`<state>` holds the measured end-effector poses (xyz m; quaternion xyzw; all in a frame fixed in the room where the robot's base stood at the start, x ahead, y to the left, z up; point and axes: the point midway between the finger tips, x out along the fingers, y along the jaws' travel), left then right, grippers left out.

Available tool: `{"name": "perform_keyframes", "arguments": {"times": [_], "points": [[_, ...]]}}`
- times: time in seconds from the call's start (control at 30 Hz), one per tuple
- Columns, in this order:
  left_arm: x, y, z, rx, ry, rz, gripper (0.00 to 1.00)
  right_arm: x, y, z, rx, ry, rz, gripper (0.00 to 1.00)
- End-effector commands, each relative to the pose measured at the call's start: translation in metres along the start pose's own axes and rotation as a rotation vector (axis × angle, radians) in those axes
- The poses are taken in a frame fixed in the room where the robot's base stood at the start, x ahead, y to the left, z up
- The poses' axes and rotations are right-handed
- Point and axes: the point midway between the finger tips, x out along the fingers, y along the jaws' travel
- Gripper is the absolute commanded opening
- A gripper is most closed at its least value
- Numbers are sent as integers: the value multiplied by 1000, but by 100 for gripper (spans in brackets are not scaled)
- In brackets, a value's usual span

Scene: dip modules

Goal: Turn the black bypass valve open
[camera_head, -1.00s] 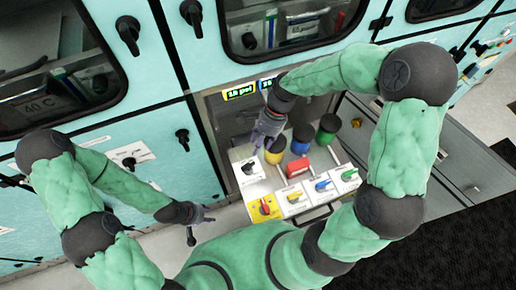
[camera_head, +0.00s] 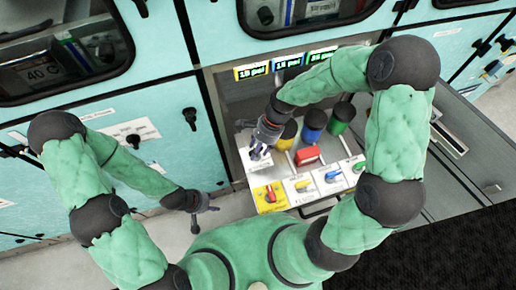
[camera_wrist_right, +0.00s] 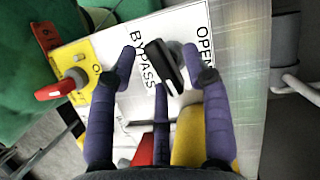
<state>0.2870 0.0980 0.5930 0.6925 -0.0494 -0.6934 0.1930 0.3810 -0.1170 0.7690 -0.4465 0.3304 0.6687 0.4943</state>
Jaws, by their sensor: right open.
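The black bypass valve (camera_wrist_right: 169,68) shows in the right wrist view on a white plate lettered BYPASS and OPEN (camera_wrist_right: 143,62). Its handle lies tilted, pointing away from the word OPEN. My right gripper (camera_wrist_right: 158,55) is open, with its purple fingertips on either side of the valve handle; I cannot tell whether they touch it. In the head view my right gripper (camera_head: 260,148) is above the left part of the drawer panel (camera_head: 240,142), and it largely hides the valve. My left gripper (camera_head: 208,205) hangs left of the panel, away from it; its fingers are too small to read.
Yellow, blue and green cylinders (camera_head: 313,124) stand behind a red block (camera_head: 307,155). A yellow plate with a red knob (camera_head: 269,196) and coloured valves (camera_head: 331,175) line the panel front. Pressure displays (camera_head: 289,61) sit above. Cabinet doors (camera_head: 150,165) are on the left.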

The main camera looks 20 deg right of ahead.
Motion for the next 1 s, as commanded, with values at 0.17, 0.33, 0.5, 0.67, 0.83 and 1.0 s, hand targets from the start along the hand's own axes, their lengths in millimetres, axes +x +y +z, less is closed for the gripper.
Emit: {"name": "perform_keyframes", "arguments": {"times": [0.17, 0.33, 0.5, 0.67, 0.83, 1.0], "points": [[0, 0, 0, 0, 0, 0, 40, 0, 0, 0, 0, 0, 0, 46], [0, 0, 0, 0, 0, 0, 40, 0, 0, 0, 0, 0, 0, 0], [0, 0, 0, 0, 0, 0, 40, 0, 0, 0, -1, 0, 1, 0], [-4, 1, 0, 0, 0, 0, 40, -1, 0, 0, -19, 0, 9, 0], [-13, 4, 0, 0, 0, 0, 40, -2, -1, 0, -82, 0, 36, 0], [-26, 9, 1, 0, 0, 0, 40, -4, -2, 0, -193, 0, 81, 0]]}}
